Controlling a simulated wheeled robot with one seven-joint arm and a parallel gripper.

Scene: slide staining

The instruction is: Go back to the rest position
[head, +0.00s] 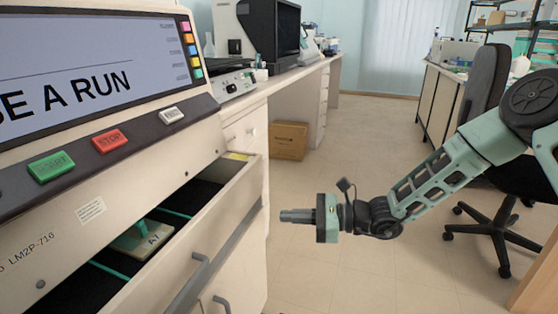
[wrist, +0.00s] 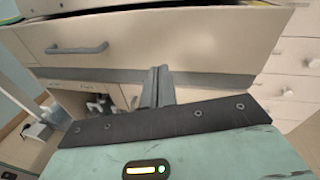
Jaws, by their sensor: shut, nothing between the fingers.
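My gripper (head: 284,216) is in the middle of the head view, at the end of my green arm. It is shut and empty, its fingers pointing left toward the front of the open drawer (head: 245,185) with a gap between. In the wrist view my gripper's fingers (wrist: 161,72) are together before a cream drawer front with a grey handle (wrist: 77,48). Inside the drawer lies a tray marked A7 (head: 140,239) with a green grip on top.
The staining machine (head: 100,120) with a screen and START and STOP buttons stands at left above the drawer. A bench with instruments runs behind it, a cardboard box (head: 289,140) on the floor below. An office chair (head: 490,215) stands at right. The floor between is clear.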

